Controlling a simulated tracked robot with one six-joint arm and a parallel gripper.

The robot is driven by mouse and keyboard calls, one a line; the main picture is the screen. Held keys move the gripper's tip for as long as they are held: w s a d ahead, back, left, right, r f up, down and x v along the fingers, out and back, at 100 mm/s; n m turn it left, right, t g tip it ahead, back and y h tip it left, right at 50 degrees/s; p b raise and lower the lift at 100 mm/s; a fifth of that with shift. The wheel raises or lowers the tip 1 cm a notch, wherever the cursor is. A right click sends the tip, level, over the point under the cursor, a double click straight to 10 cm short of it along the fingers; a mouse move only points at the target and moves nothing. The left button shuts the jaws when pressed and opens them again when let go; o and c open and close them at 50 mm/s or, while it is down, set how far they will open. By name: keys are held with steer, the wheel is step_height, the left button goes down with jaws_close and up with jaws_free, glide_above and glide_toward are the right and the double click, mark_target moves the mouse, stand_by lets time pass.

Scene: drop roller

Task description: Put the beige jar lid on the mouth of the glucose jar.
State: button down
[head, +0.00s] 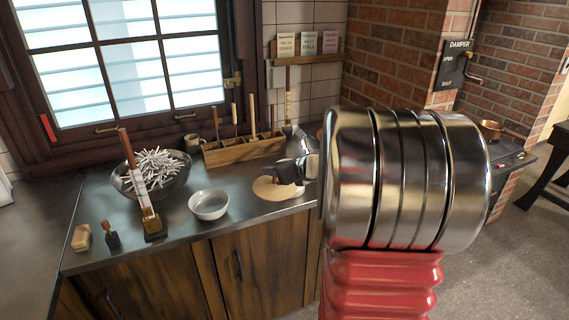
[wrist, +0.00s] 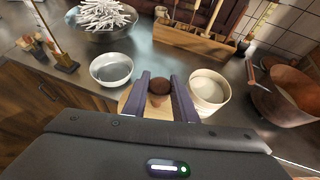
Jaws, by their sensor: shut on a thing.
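My gripper (wrist: 160,88) is shut on a dark brown round knob (wrist: 159,86), which I take to be the knob of the beige jar lid. A flat beige disc (wrist: 126,98) shows below the fingers; I cannot tell whether it is the lid or a board under it. In the head view my gripper (head: 289,172) is low over the counter by the beige disc (head: 272,190). A pale open-mouthed jar (wrist: 209,86), probably the glucose jar, stands just right of my fingers in the wrist view, apart from them.
A white bowl (head: 209,204) stands left of my gripper. A glass bowl of white sticks (head: 152,172) is farther left. A wooden tool rack (head: 243,150) stands behind. A copper pot (wrist: 285,92) is at the right of the wrist view, past the jar.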

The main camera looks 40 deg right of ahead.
steer(key=a+f+n+y, duration=0.1)
steer(key=a+f, duration=0.2)
steer(key=a, duration=0.7)
steer(key=w+a+f+n+y, duration=0.1)
steer(key=a+f, duration=0.3)
steer(key=a, duration=0.7)
steer(key=a+f+n+y, duration=0.1)
steer(key=a+f, duration=0.3)
steer(key=a, duration=0.6)
steer(key=shift+w+a+n+g+y, duration=0.4)
steer(key=shift+y, duration=0.1)
steer(key=shift+a, duration=0.15)
